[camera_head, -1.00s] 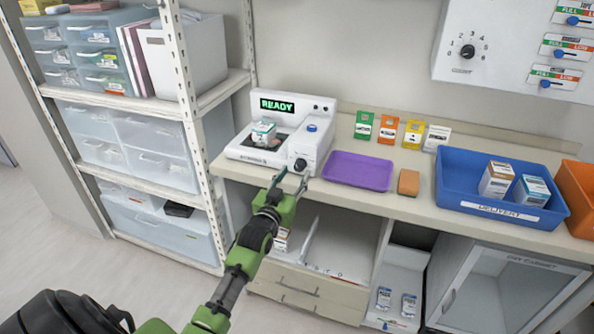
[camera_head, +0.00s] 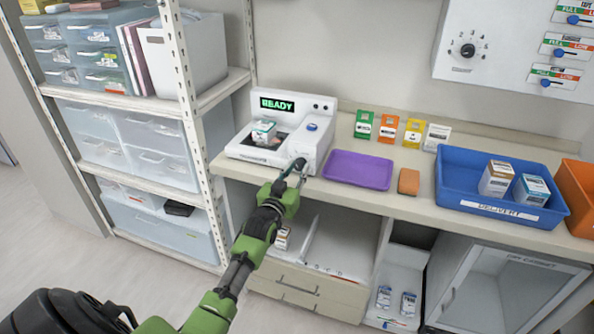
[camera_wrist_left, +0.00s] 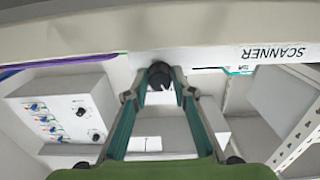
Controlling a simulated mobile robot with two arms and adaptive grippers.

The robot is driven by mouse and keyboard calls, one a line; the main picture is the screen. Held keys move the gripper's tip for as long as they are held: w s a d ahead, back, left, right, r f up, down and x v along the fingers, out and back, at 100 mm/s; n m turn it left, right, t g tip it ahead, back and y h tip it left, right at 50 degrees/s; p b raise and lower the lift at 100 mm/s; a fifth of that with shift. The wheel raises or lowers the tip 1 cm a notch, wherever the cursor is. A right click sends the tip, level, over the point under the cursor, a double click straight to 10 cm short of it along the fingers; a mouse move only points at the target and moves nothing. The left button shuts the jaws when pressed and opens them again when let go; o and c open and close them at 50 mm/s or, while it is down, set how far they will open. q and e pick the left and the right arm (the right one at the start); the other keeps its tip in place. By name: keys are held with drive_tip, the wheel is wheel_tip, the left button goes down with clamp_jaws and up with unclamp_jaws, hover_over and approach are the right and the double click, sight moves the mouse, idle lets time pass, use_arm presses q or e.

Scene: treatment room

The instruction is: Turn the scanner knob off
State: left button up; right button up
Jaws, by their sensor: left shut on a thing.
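The white scanner (camera_head: 310,135) stands on the counter at the left, and its green display (camera_head: 277,104) reads READY. A box with a green top (camera_head: 263,131) sits in its bay, and a blue button shows on top. The black scanner knob (camera_wrist_left: 160,74) on its front face lies between my left gripper's fingertips in the left wrist view. My left gripper (camera_head: 292,170) is at the scanner's front, shut on the knob. In the head view the fingers largely hide the knob, and its pointer direction cannot be made out. My right gripper is not in view.
A purple tray (camera_head: 358,171) and an orange-brown block (camera_head: 408,182) lie right of the scanner. A blue bin (camera_head: 470,207) with boxes stands further right. A white shelf post (camera_head: 190,130) rises close left of my arm. Small coloured packets stand along the back.

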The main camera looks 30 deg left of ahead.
use_arm(q)
drive_tip(key=n+p, duration=0.1)
drive_tip(key=n, duration=0.2)
drive_tip(key=shift+n, duration=0.4)
drive_tip(key=n, duration=0.4)
drive_tip(key=shift+n+p, duration=0.35)
drive_tip(key=shift+n, duration=0.05)
idle(0.3)
drive_tip(key=o, duration=1.1)
drive_tip(key=v, duration=1.2)
drive_tip(key=shift+f, duration=0.1)
